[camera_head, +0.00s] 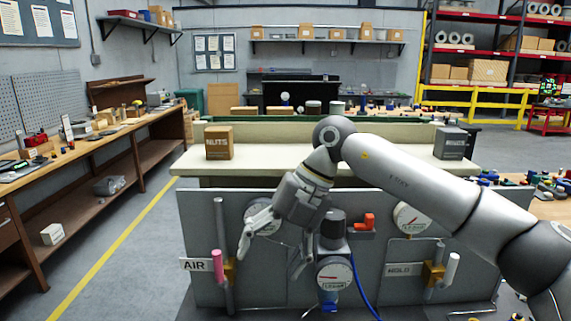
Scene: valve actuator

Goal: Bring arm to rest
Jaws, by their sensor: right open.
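My right arm (430,190) comes in from the right and reaches across the front of a grey valve panel (390,293). My right gripper (272,252) hangs in front of the panel, left of its middle, with its fingers pointing down. The fingers are spread and nothing shows between them. A pink handle (218,266) by the AIR sign (195,264) is to the left of the gripper and looks apart from it. A gauge (334,277) with a dark cylinder above it is just to the right. The gripper partly covers another gauge (263,218). My left gripper is not in view.
A pale handle (451,268) stands by the MOLD sign (404,269) on the right. A red lever (367,222) sticks out near the middle. A NUTS box (218,142) and a grey box (450,143) stand on the bench behind. The floor to the left is open.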

